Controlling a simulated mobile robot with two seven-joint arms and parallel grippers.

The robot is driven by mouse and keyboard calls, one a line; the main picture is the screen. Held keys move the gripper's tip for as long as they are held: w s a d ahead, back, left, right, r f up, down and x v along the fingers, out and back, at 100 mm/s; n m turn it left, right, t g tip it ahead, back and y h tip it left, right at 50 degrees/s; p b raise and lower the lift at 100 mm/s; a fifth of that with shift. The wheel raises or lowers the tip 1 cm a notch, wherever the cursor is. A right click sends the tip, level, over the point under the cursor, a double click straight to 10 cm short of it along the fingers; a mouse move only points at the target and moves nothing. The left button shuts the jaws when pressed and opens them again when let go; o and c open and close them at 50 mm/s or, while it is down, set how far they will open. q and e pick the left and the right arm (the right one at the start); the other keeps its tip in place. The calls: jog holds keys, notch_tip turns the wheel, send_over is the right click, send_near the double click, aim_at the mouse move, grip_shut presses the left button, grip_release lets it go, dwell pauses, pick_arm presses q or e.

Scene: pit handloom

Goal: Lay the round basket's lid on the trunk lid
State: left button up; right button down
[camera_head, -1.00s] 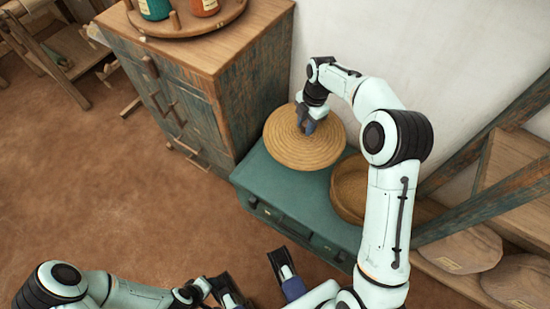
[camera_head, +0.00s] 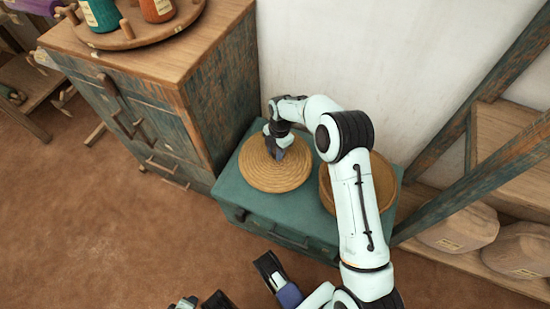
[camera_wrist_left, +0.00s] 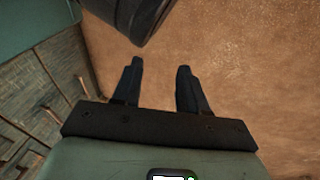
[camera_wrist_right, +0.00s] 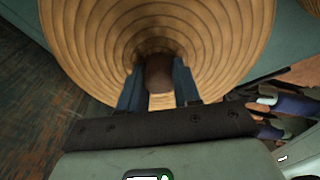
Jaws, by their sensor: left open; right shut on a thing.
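The round basket's lid (camera_head: 270,172) is a coiled straw disc over the left part of the green trunk lid (camera_head: 233,192). I cannot tell whether it touches the trunk. My right gripper (camera_head: 279,153) is shut on the knob at the lid's centre. In the right wrist view the brown knob (camera_wrist_right: 159,75) sits between the fingers. The round basket (camera_head: 381,181) stands on the trunk's right part, partly hidden by my right arm. In the left wrist view my left gripper (camera_wrist_left: 156,80) is open and empty above the floor.
A worn wooden cabinet (camera_head: 190,100) stands left of the trunk, with a round tray (camera_head: 130,35) of bottles on top. A white wall is behind. Slanted beams (camera_head: 470,185) and stuffed sacks (camera_head: 460,230) are at the right. The brown floor (camera_head: 120,240) in front is clear.

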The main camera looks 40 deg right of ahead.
notch_tip(320, 180, down, 4)
jog(key=shift+f+b, duration=0.1)
jog(key=shift+b, duration=0.4)
pick_arm(q)
jog(key=shift+s+a+f+g, duration=0.15)
jog(key=shift+s+f+g, duration=0.35)
jog(key=shift+s+f, duration=0.55)
pick_arm(e)
jog(key=shift+f, duration=0.15)
pick_arm(q)
jog(key=shift+s, duration=0.1)
pick_arm(e)
jog(key=shift+f, duration=0.2)
jog(key=c, duration=0.8)
grip_release()
pick_arm(q)
jog(key=shift+s+f, duration=0.1)
jog(key=shift+s, duration=0.05)
pick_arm(e)
jog(key=shift+r, duration=0.1)
